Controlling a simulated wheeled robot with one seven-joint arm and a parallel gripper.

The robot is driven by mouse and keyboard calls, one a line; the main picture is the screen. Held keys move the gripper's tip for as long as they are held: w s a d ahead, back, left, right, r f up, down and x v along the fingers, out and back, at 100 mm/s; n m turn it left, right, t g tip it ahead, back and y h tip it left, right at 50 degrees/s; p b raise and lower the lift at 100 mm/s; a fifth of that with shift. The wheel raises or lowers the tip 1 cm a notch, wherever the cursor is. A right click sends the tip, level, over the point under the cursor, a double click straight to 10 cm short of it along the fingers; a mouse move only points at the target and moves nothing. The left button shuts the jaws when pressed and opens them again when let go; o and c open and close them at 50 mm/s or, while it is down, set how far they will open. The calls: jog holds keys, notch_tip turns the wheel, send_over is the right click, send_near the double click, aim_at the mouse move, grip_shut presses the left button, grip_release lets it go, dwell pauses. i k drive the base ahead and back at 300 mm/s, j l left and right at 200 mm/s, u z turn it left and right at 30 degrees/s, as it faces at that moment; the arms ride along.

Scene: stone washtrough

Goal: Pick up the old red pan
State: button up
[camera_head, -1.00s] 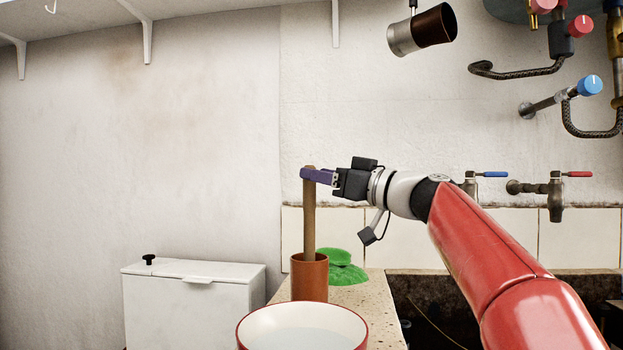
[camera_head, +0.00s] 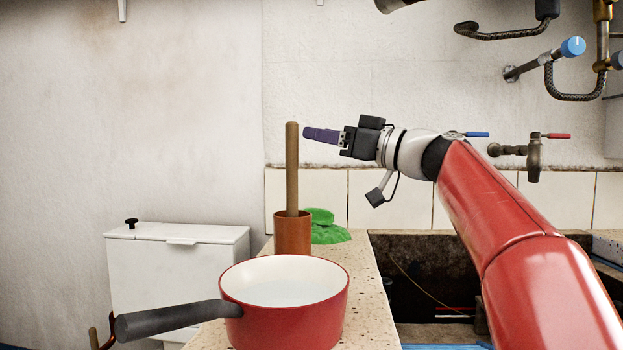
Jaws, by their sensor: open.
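The red pan (camera_head: 300,325) stands upright on the speckled stone ledge in the lower middle of the head view. Its inside is white and looks empty. Its dark grey handle (camera_head: 172,319) sticks out to the left, past the ledge's edge. My gripper (camera_head: 306,134) is open and empty, above and behind the pan, with its purple fingers pointing left. The fingers are near the top of a wooden stick and look apart from it. One finger largely hides the other.
The wooden stick (camera_head: 291,170) stands upright in a brown cup (camera_head: 293,234) just behind the pan. A green cloth (camera_head: 329,232) lies beside the cup. A white lidded box (camera_head: 175,268) is at left. The trough (camera_head: 425,262) opens at right, below taps (camera_head: 533,157).

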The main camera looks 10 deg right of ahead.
aim_at(275, 302)
jog(key=k, duration=1)
